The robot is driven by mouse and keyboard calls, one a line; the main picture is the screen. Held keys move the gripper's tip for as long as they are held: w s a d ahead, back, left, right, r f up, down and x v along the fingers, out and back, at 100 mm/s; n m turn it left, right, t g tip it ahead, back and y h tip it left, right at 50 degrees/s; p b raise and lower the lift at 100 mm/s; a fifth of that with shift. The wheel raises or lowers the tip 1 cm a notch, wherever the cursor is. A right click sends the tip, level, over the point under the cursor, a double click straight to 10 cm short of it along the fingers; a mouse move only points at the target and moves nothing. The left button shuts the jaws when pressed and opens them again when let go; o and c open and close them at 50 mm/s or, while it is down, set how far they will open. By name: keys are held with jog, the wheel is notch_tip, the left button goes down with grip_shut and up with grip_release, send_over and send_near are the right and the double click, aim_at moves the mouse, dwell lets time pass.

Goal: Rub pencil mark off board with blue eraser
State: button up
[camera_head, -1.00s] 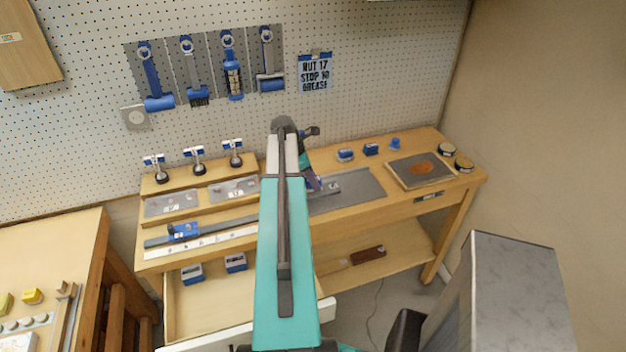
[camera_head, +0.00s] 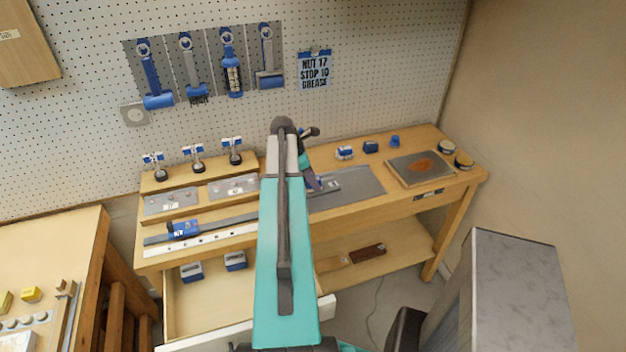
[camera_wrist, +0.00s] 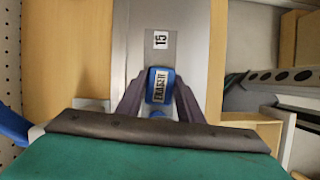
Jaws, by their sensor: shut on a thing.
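The blue eraser (camera_wrist: 160,86) has a pale label reading ERASER and sits between the two fingers of my gripper (camera_wrist: 158,100) in the wrist view. My gripper is shut on it. In the head view my gripper (camera_head: 316,183) is low over the left part of the grey board (camera_head: 358,188) on the bench, and my arm hides much of it. The wrist view shows a grey plate with a 15 tag (camera_wrist: 160,41) just beyond the eraser. I cannot make out a pencil mark. I cannot tell whether the eraser touches the surface.
Small blue items (camera_head: 371,147) stand behind the board. A framed panel with a rusty patch (camera_head: 421,168) lies to the right, beside two round tins (camera_head: 464,161). A blue clamp-like tool (camera_head: 183,229) lies on a rail at left. An open drawer (camera_head: 205,305) juts out below.

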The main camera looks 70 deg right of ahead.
jog(key=shift+s+d+p, duration=0.45)
jog(key=shift+s+d, duration=0.8)
jog(key=shift+s, duration=0.3)
jog(key=shift+f, duration=0.1)
jog(key=shift+w+a, duration=0.1)
jog(key=shift+w, duration=0.05)
